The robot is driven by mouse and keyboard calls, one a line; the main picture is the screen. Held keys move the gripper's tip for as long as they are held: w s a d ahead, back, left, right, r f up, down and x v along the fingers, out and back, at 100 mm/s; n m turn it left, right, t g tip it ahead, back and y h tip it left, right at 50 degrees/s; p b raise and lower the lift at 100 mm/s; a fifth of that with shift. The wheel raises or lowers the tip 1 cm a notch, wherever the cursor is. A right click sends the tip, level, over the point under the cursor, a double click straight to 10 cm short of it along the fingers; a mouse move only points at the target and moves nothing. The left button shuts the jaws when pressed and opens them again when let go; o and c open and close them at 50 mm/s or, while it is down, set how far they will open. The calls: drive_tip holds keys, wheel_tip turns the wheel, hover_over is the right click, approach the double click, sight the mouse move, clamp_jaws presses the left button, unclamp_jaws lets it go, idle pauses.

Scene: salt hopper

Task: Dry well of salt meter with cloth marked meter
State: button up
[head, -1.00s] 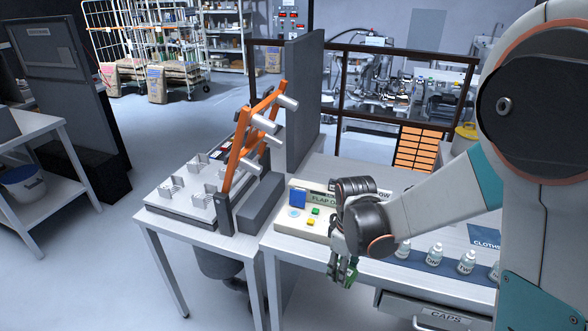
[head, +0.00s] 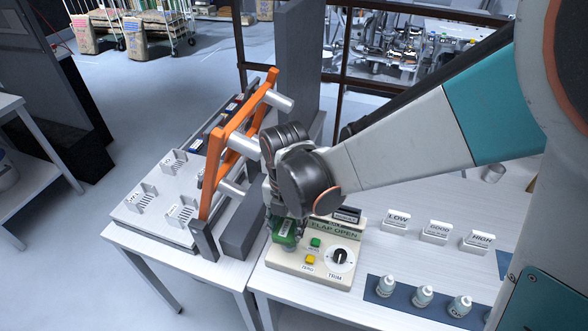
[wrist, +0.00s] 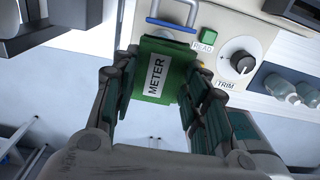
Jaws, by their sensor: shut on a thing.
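My gripper (head: 287,218) is shut on a green cloth (wrist: 175,60) with a white METER label. In the head view the cloth (head: 285,240) hangs below the fingers at the left end of the salt meter (head: 325,272). The meter is a beige box whose display reads FLAP OPEN. In the wrist view the cloth overlaps the meter panel (wrist: 240,30) just below a blue-framed flap (wrist: 172,12). A pale round edge, perhaps the well, shows between flap and cloth; most of it is hidden. I cannot tell whether the cloth touches it.
An orange rack with grey cylinders (head: 232,145) stands close left of my gripper. A tall grey panel (head: 297,75) is behind it. LOW, GOOD and HIGH signs (head: 436,231) and small bottles on a blue mat (head: 398,300) are to the right.

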sight(288, 240)
drive_tip(key=shift+s, duration=0.1)
idle(0.3)
drive_tip(key=shift+f+b, duration=2.55)
drive_tip(key=shift+f, duration=0.35)
drive_tip(key=shift+f+b, duration=0.5)
drive_tip(key=shift+f, duration=0.1)
drive_tip(key=shift+r, duration=0.1)
drive_tip(key=shift+s+r+p, duration=0.1)
drive_tip(key=shift+r+p, duration=2.45)
drive_tip(key=shift+r, duration=0.95)
drive_tip(key=shift+f, duration=0.1)
